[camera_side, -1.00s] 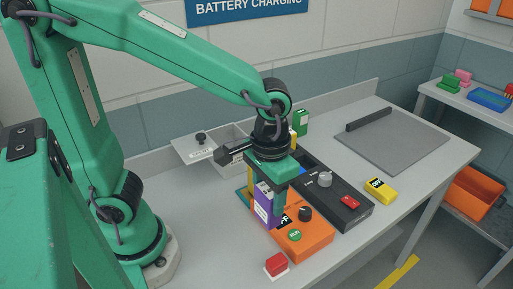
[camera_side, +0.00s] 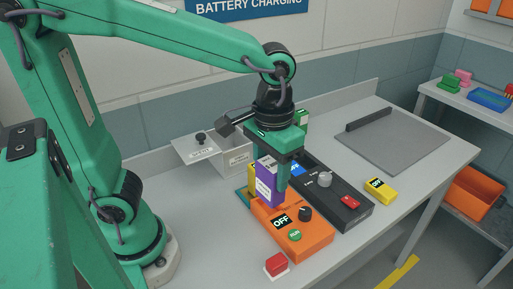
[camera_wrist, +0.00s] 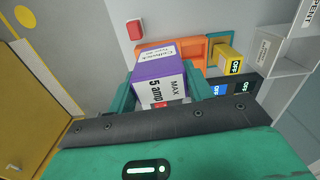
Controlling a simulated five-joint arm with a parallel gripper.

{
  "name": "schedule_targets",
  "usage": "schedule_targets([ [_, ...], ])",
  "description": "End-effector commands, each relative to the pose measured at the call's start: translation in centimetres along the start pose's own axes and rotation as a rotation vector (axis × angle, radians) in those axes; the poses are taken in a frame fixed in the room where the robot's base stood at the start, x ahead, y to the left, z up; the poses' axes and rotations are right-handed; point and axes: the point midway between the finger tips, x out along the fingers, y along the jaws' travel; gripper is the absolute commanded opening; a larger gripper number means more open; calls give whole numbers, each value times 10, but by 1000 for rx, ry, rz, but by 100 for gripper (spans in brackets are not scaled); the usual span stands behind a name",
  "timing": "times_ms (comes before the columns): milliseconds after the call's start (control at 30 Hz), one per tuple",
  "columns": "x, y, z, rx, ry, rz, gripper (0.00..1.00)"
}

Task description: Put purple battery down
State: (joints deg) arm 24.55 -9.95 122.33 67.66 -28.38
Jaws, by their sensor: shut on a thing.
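My gripper (camera_side: 271,188) is shut on the purple battery (camera_side: 267,187), with a finger on either side of it. The battery looks upright and stands above the back end of the orange charger (camera_side: 312,246); I cannot tell whether its base touches. In the wrist view the purple battery (camera_wrist: 158,72) sits between the fingers, its white label reading "5 amp" and "MAX". The orange charger (camera_wrist: 190,45) is partly hidden behind it. The charger's display reads OFF, and it has a black knob and a green RUN button.
A dark charger (camera_side: 335,200) with a grey knob lies to the right. An open grey bin (camera_side: 237,158) is behind, a yellow OFF block (camera_side: 380,190) at right, a red button (camera_side: 276,263) in front.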

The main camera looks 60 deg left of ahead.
Motion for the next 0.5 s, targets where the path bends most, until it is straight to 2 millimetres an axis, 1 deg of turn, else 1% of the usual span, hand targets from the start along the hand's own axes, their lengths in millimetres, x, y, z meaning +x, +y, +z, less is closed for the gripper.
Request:
schedule_targets([
  [267, -2, -34, -34, -222, 1, 1, 12],
  [500, -4, -77, -65, -460, 1, 1, 12],
])
